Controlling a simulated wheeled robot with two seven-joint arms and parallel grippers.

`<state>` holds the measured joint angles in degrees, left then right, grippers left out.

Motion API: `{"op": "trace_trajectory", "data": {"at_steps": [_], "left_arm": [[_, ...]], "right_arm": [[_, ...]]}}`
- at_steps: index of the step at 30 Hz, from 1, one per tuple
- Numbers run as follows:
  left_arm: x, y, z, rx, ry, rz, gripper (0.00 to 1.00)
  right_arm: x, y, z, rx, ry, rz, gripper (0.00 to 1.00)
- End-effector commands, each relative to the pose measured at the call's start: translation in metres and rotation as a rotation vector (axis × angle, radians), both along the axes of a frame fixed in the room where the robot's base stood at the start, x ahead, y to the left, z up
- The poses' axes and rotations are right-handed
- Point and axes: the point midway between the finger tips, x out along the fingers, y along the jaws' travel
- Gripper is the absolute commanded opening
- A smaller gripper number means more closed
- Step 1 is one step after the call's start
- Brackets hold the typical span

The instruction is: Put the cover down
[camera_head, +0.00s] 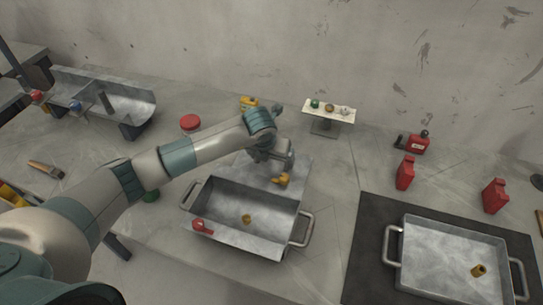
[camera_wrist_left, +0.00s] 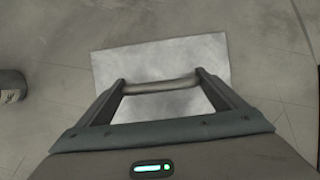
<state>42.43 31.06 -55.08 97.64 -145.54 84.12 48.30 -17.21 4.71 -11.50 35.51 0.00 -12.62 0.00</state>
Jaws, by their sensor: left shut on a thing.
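The cover is a flat grey metal plate (camera_head: 300,174) behind the open metal trough (camera_head: 210,189) in the head view. My left gripper (camera_head: 275,160) is above it and hides part of it. In the left wrist view the plate (camera_wrist_left: 210,55) lies beyond the fingers, and its grey bar handle (camera_wrist_left: 160,86) spans between the fingertips. My left gripper is shut on this handle. I cannot tell whether the plate touches anything underneath. A yellow fitting (camera_head: 281,180) shows at the plate's front. My right gripper is not in view.
The trough has side handles, a red tap (camera_head: 201,226) and a yellow piece inside. A second metal tray (camera_head: 450,254) sits on a dark mat (camera_head: 373,217) at right. Red canisters (camera_head: 405,173), a small white stand (camera_head: 330,112) and a red lid (camera_head: 189,122) stand around.

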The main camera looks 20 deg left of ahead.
Motion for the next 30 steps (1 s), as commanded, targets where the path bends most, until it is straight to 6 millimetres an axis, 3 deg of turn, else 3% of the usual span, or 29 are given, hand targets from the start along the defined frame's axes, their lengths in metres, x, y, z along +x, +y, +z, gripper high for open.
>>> {"op": "trace_trajectory", "data": {"at_steps": [7, 8, 9, 22, 30], "left_arm": [[0.001, -0.001, -0.002, -0.001, -0.002, 0.000, 0.52], [0.000, 0.000, -0.002, -0.001, 0.000, 0.000, 0.95], [0.000, 0.000, -0.002, -0.001, 0.000, 0.000, 1.00], [-0.001, 0.000, 0.003, -0.002, -0.001, -0.001, 1.00], [-0.013, 0.000, 0.034, -0.003, -0.004, -0.002, 1.00]], "right_arm": [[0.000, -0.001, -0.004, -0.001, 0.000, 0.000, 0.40], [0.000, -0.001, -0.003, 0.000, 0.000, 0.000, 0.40], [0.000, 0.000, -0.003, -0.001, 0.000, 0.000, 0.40], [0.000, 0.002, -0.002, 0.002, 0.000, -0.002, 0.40], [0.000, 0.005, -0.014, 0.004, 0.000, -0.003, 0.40]]}}
